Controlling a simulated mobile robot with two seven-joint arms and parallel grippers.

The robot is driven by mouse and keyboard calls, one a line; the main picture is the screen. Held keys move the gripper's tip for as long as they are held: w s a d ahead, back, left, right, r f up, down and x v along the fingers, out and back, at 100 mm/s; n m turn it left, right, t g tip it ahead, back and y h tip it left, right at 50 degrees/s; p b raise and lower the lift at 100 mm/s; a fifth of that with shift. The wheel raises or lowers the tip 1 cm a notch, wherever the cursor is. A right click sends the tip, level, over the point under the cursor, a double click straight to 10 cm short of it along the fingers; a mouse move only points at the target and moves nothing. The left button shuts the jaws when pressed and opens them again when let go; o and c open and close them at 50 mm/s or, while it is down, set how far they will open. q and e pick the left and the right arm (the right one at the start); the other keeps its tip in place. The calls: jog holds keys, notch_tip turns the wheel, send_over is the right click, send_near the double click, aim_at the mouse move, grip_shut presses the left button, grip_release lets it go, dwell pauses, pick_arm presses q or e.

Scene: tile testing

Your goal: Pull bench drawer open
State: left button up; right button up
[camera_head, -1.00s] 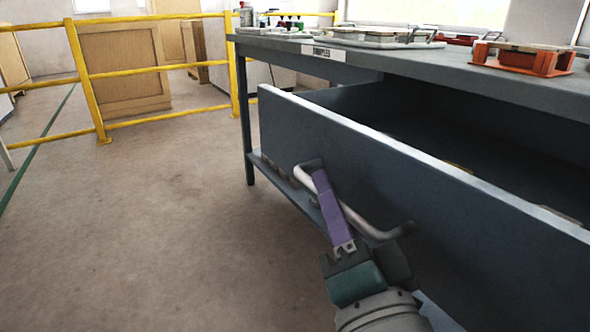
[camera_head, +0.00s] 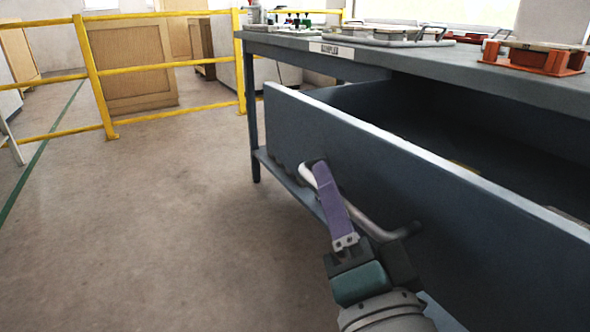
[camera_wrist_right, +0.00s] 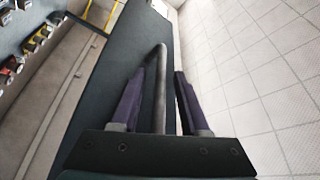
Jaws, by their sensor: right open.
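The bench drawer (camera_head: 400,185) is a dark blue-grey box pulled well out from under the bench (camera_head: 440,62). Its bent metal handle (camera_head: 365,222) is on the front panel. My right gripper (camera_head: 321,168) is at the handle, with one purple finger in front of the bar. In the right wrist view the handle bar (camera_wrist_right: 160,85) runs between the two spread fingers of the right gripper (camera_wrist_right: 161,74), with a gap to the right finger. My left gripper is not in view.
An orange-red fixture (camera_head: 535,58) and grey trays (camera_head: 400,36) stand on the bench top. Several small coloured items (camera_wrist_right: 35,40) show at the left of the wrist view. A yellow railing (camera_head: 98,75) stands at the back left. The floor (camera_head: 150,220) left of the drawer is clear.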

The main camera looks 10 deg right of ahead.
jog(key=p+v, duration=0.1)
jog(key=v, duration=0.9)
